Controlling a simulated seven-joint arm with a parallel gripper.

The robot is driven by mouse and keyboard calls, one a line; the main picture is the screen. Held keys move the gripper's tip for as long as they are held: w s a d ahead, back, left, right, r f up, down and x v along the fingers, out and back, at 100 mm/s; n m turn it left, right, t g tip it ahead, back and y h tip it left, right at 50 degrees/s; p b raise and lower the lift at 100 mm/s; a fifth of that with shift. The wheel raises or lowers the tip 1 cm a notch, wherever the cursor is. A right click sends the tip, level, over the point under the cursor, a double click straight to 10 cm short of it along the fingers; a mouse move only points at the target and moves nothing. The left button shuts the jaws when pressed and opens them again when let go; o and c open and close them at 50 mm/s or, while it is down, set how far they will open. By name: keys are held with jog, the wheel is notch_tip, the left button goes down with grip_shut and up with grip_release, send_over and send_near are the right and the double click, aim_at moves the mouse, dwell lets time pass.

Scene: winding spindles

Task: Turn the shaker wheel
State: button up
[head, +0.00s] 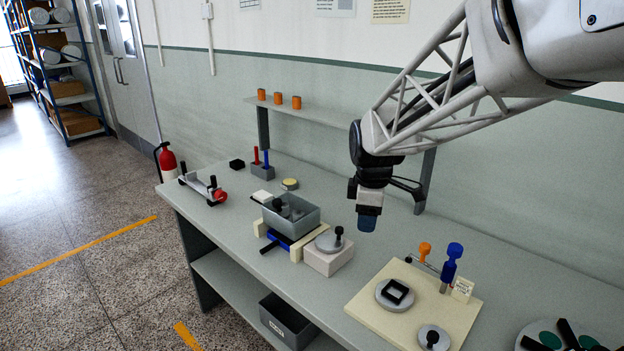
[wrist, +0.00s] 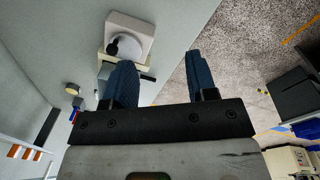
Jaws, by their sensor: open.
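What looks like the shaker wheel is a grey disc (head: 325,243) with an upright black knob (head: 339,234), on top of a pale block (head: 330,262). A grey tub (head: 294,222) stands beside it on a cream frame with blue parts. In the wrist view the wheel (wrist: 131,46) and its knob (wrist: 112,47) show beyond the tip of the left finger, which hides the tub. My gripper (head: 367,217) hangs in the air, above and to the right of the wheel in the head view. In the wrist view its two blue fingers (wrist: 163,82) are apart with nothing between them.
A cream board (head: 375,317) on the right holds another grey disc with a black knob (head: 432,338), a round part with a black square and a blue-topped post (head: 450,265). A shelf (head: 330,114) with orange cylinders stands behind. A red-knobbed device (head: 205,189) sits far left.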

aim_at(340, 228)
jog(key=w+a+f+n, duration=0.1)
jog(key=w+f+n, duration=0.2)
jog(key=w, duration=0.2)
jog(key=w+a+f+n, duration=0.1)
jog(key=w+f+n, duration=0.1)
jog(key=w, duration=0.3)
jog(key=w+a+f+n+g, duration=0.1)
jog(key=w+f+n, duration=0.2)
jog(key=w, duration=0.2)
jog(key=shift+w+a+f+n, duration=0.2)
jog(key=shift+a+f+n, duration=0.1)
jog(key=shift+a+n, duration=0.1)
jog(key=shift+d, duration=0.1)
jog(key=shift+f, duration=0.15)
jog(key=shift+f, duration=3.75)
